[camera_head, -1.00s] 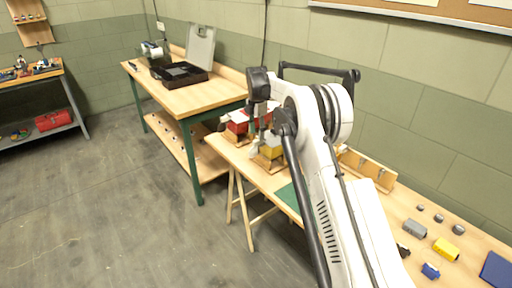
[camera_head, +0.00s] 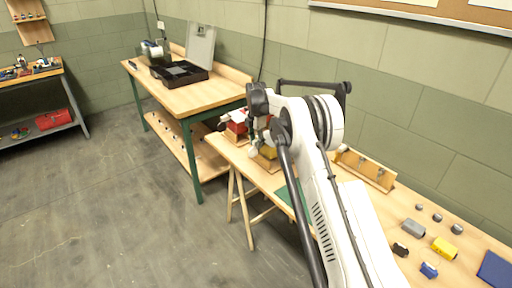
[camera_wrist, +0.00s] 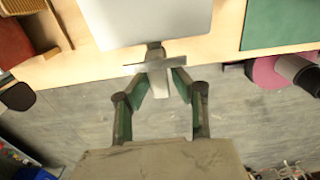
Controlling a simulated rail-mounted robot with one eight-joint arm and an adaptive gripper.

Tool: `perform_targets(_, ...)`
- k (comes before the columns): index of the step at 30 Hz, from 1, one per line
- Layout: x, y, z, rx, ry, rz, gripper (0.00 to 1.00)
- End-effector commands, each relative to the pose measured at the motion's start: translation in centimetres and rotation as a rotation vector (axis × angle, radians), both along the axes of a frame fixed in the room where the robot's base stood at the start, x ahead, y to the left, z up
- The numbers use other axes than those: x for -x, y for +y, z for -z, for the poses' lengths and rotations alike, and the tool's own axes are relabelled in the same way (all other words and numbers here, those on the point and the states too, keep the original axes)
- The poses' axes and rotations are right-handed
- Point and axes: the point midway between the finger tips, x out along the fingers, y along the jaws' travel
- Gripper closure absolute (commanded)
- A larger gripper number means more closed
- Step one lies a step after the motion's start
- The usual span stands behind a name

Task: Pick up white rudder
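In the wrist view, a white panel (camera_wrist: 145,18) that looks like the rudder lies at the top centre. A dark short post shows below its edge, with a thin grey bar (camera_wrist: 142,67) and a narrow whitish piece (camera_wrist: 160,87) below that. My gripper (camera_wrist: 163,79) has its two green-padded fingers angled inward, one on each side of the whitish piece. I cannot tell whether the pads touch it, or whether it is part of the rudder. In the head view, my gripper is largely hidden behind the arm, near a white part (camera_head: 253,152) by the yellow block (camera_head: 269,152).
A red block (camera_head: 237,124) stands behind the yellow block on the near bench. A green mat (camera_wrist: 280,24) lies to the right in the wrist view. A wooden rack (camera_head: 366,170), yellow part (camera_head: 445,248) and blue parts (camera_head: 429,270) lie further right. The floor in front is open.

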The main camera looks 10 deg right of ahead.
Motion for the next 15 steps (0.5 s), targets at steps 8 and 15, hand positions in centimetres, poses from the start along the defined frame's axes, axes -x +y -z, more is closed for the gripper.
perform_targets(8, 0.0, 0.0, -0.03, 0.0, 0.0, 0.0, 1.0)
perform_targets(15, 0.0, 0.0, -0.08, 0.0, 0.0, 0.0, 1.0)
